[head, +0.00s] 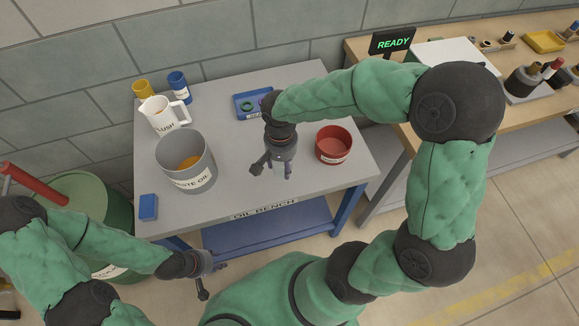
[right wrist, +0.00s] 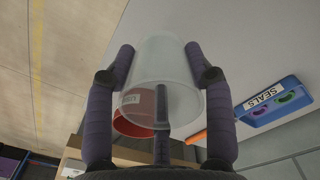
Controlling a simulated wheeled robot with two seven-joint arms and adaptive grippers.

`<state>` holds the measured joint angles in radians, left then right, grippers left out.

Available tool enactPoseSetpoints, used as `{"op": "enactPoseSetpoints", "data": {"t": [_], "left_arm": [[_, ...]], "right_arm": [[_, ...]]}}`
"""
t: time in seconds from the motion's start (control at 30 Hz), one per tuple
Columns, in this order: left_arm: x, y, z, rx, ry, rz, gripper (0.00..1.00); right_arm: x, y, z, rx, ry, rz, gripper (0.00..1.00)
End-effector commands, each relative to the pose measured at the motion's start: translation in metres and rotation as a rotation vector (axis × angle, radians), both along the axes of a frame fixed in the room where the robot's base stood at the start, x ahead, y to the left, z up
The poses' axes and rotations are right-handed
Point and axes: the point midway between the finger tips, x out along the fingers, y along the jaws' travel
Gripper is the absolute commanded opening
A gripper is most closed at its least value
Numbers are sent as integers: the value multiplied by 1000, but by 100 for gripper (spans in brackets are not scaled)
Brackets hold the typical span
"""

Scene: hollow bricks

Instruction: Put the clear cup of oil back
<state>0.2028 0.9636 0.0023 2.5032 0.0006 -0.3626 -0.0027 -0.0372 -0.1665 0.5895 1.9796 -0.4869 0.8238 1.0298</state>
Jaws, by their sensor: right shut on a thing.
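My right gripper (head: 273,168) is over the middle of the oil bench (head: 330,90), between the grey waste oil bucket and the red tub. In the right wrist view its fingers stand on either side of a clear, frosted cup (right wrist: 166,75) and are shut on it. I cannot make out any oil inside it. In the head view the cup is too faint to tell from the grey bench top. My left gripper (head: 210,278) is low, in front of the bench's front left side, with its fingers apart and nothing between them.
A blue seals tray (right wrist: 272,103) lies at the back, the red tub (head: 334,148) at right, and a blue block (head: 148,207) front left.

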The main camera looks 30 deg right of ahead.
Motion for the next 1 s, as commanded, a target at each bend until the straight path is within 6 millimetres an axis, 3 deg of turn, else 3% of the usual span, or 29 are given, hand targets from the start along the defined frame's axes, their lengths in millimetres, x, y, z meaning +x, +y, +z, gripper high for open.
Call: {"op": "enactPoseSetpoints", "data": {"t": [0.03,0.23,0.53,0.77,1.0], "left_arm": [[0,0,-6,0,0,0,40],[0,0,-16,0,1,0,40],[0,0,-21,0,0,0,40],[0,0,-38,0,1,0,40],[0,0,-36,0,0,0,40]], "right_arm": [[4,-6,-14,1,4,-3,21],[18,-25,-41,0,2,-1,21],[27,-35,-56,0,0,1,21],[29,-38,-88,1,1,2,21],[29,-38,-88,0,-1,2,21]]}}
